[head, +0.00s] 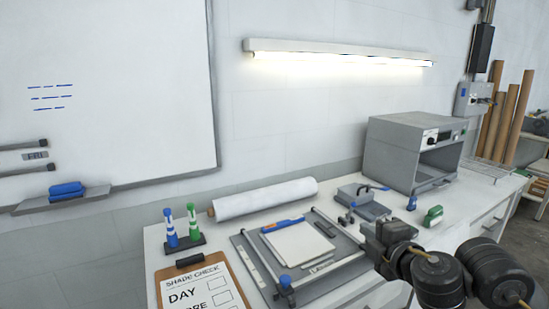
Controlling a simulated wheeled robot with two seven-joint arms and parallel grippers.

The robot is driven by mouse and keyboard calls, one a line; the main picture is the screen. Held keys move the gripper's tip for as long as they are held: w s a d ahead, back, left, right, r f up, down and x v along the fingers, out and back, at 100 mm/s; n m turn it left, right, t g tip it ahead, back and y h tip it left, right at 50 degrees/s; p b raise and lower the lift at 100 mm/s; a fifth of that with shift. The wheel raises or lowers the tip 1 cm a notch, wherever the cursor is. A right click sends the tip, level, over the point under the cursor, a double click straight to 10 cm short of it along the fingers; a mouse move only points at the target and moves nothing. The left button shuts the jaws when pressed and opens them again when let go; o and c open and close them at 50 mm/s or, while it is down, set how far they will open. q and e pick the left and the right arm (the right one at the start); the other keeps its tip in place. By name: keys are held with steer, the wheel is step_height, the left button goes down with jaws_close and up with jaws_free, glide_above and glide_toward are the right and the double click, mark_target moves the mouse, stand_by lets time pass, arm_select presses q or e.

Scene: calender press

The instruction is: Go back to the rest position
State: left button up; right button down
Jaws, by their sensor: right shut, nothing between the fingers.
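My right gripper (379,238) is in the lower right of the head view, dark grey, over the right side of the workbench (158,245). It is shut and holds nothing. My right arm comes in from the lower right corner and hides part of the bench behind it. The gripper appears beside the right edge of the grey board (345,275); I cannot tell how high it is above the bench. My left gripper is not in view.
A white sheet pad (298,244) lies on the board. A clipboard (205,288), markers (182,227), a white roll (265,199), a small grey device (362,205), a green-handled item (433,216) and a grey oven-like box (400,150) are on the bench. A whiteboard (120,100) hangs behind.

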steer(key=s+a+f+m+g, duration=0.1)
steer(key=s+f+m, duration=0.2)
steer(key=f, duration=0.3)
steer(key=s+a+f+m+g+h, duration=0.1)
steer(key=s+f+m+g, duration=0.15)
steer(key=f, duration=0.45)
steer(key=s+a+f+m, duration=0.1)
steer(key=s+f+m, duration=0.25)
steer(key=f, duration=0.25)
steer(key=s+d+f+m+g+h, duration=0.1)
steer(key=s+d+f+m+g, duration=0.3)
steer(key=s+f, duration=0.6)
steer(key=s+d+f+m+g+h, duration=0.15)
steer(key=s+f+m+g, duration=0.4)
steer(key=s, duration=0.85)
step_height(320, 180, down, 28)
steer(key=s, duration=0.1)
steer(key=s+d+f, duration=0.1)
steer(key=s+f, duration=0.6)
steer(key=s, duration=0.1)
steer(key=s+d+f+g, duration=0.1)
steer(key=s+d+f, duration=0.1)
steer(key=s+f, duration=0.6)
steer(key=shift+d, duration=0.25)
